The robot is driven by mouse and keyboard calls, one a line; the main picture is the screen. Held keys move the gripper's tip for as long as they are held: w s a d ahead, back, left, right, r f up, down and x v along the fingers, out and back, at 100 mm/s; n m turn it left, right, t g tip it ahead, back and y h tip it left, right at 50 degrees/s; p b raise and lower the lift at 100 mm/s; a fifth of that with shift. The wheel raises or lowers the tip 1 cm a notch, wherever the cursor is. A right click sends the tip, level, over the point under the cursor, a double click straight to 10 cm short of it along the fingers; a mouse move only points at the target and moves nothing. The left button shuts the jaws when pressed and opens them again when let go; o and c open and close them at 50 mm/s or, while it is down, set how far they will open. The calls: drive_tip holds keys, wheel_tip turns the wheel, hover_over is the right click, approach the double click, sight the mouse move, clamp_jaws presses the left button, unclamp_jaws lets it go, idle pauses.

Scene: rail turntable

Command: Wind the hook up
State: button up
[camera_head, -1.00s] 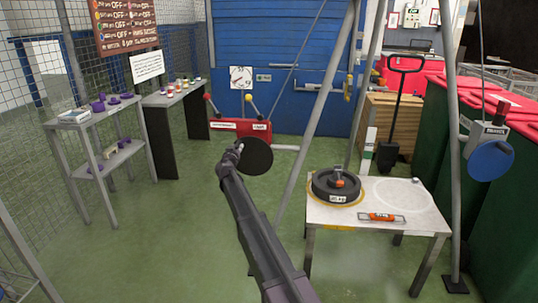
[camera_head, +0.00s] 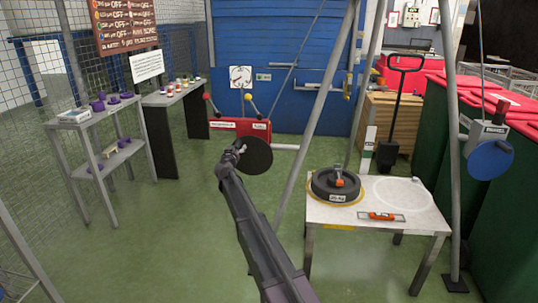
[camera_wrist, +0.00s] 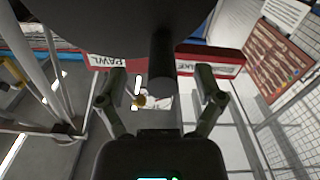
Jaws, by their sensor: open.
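A red winch box (camera_head: 240,127) with levers stands by the blue wall; one lever has a red knob and one a yellow knob. A round black disc (camera_head: 257,155) is in front of it at the end of my arm. In the wrist view the dark disc (camera_wrist: 110,22) fills the top, and a dark round handle (camera_wrist: 162,58) sticks out from it. My gripper (camera_wrist: 160,88) is open, its fingers on either side of the handle's end with gaps visible. In the head view my gripper (camera_head: 236,152) is beside the disc. I cannot clearly make out the hook.
A white table (camera_head: 372,228) at right carries a black round weight (camera_head: 322,190) with an orange top, and an orange level (camera_head: 381,216). Sloping grey poles (camera_head: 322,105) stand between winch and table. A blue disc (camera_head: 489,160) hangs at far right.

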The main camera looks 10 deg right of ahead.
drive_tip(key=v, duration=0.7)
idle(0.6)
drive_tip(key=shift+w, duration=0.1)
idle(0.4)
drive_tip(key=m, duration=1)
drive_tip(key=s+m, duration=0.1)
drive_tip(key=m, duration=0.9)
drive_tip(key=s+m, duration=0.1)
drive_tip(key=m, duration=0.9)
drive_tip(key=shift+a+m, duration=0.35)
drive_tip(key=shift+m, duration=0.05)
idle(0.3)
drive_tip(key=shift+w, duration=0.2)
